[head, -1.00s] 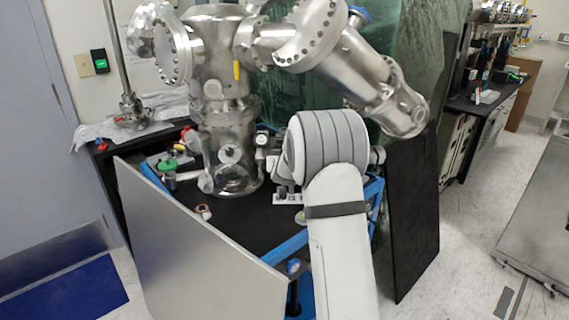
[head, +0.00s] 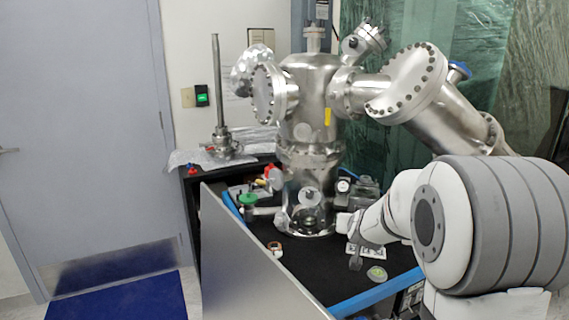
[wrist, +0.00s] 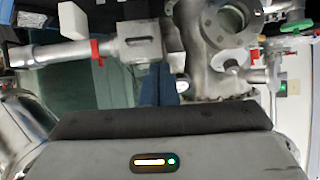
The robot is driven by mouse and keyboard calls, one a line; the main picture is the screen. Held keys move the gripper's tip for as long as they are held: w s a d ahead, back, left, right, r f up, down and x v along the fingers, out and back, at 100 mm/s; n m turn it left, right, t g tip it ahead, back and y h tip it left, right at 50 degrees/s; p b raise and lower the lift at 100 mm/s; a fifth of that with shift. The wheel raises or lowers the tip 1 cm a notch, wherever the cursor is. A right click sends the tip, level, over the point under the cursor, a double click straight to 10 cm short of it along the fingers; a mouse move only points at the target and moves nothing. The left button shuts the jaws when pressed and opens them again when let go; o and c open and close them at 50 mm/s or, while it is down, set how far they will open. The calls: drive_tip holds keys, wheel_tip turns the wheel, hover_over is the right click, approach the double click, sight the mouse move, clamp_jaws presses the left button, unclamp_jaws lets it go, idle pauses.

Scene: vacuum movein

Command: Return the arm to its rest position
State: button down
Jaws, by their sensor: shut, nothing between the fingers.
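My arm is folded at the lower right of the head view, with its large grey-banded joint close to the camera. Its forearm points left toward the steel vacuum chamber (head: 310,150). My gripper (wrist: 158,72) shows in the wrist view as two dark blue fingers pressed together, with nothing between them. The fingers point at steel pipework (wrist: 140,45) with a red clamp (wrist: 96,52). Whether they touch it I cannot tell. In the head view the gripper is small and partly hidden near the chamber's base.
The black bench top (head: 300,262) holds a green-capped part (head: 247,199), a small copper-coloured ring (head: 275,248) and a white label (head: 366,252). A metal panel (head: 250,270) stands along its front left. Floor with a blue mat (head: 125,303) lies left.

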drive_tip(key=s+a+r+n+g+p, duration=0.1)
drive_tip(key=s+a+g, duration=0.1)
drive_tip(key=s, duration=0.9)
drive_tip(key=s+a+n+g+y+p, duration=0.1)
drive_tip(key=s+a+g, duration=0.2)
drive_tip(key=s, duration=0.9)
drive_tip(key=s+a+r+g+y+p, duration=0.1)
drive_tip(key=s+a+g+p, duration=0.1)
drive_tip(key=s, duration=0.9)
drive_tip(key=shift+s+a+r+n+g, duration=0.4)
drive_tip(key=shift+a+g, duration=0.15)
drive_tip(key=shift+g, duration=0.55)
